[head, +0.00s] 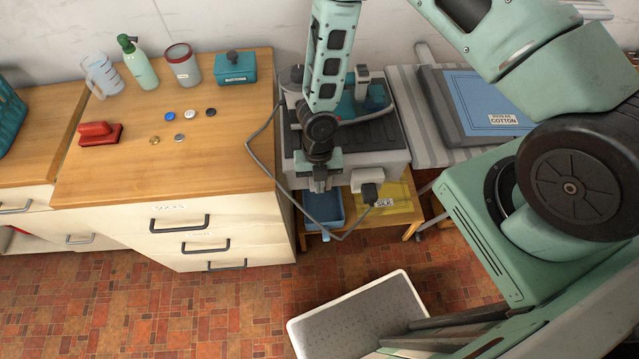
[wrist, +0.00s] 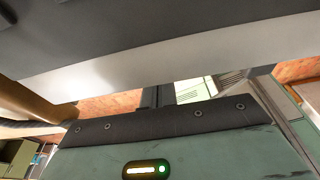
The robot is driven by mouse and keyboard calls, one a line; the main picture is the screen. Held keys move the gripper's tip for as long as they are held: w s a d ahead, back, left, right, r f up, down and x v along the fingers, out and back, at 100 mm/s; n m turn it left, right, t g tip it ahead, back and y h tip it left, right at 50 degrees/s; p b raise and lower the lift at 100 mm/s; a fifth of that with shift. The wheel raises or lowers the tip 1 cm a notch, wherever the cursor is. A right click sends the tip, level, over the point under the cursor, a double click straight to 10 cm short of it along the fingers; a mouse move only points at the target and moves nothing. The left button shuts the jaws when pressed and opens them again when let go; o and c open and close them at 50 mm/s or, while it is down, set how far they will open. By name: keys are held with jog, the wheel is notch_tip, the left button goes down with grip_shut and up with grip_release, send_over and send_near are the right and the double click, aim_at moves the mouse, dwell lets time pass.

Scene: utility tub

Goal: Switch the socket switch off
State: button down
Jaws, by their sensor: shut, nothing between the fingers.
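In the head view a pale socket plate (head: 360,176) sits on the front of a grey unit, right of my gripper. A dark plug (head: 370,193) with a grey cable is at it. I cannot make out the switch or its position. My gripper (head: 320,186) points down in front of the unit's left part, left of the socket, and seems apart from it. In the wrist view the dark fingers (wrist: 157,96) are together with nothing between them, and a pale band of a surface (wrist: 120,78) lies beyond. The socket is not recognisable in the wrist view.
The grey cable (head: 262,150) loops left and below my gripper.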

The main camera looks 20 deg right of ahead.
jog(key=shift+w, duration=0.1)
jog(key=shift+s+a+f+b, duration=0.2)
jog(key=shift+s+f+b, duration=0.2)
jog(key=shift+s+b, duration=0.45)
jog(key=shift+w, duration=0.1)
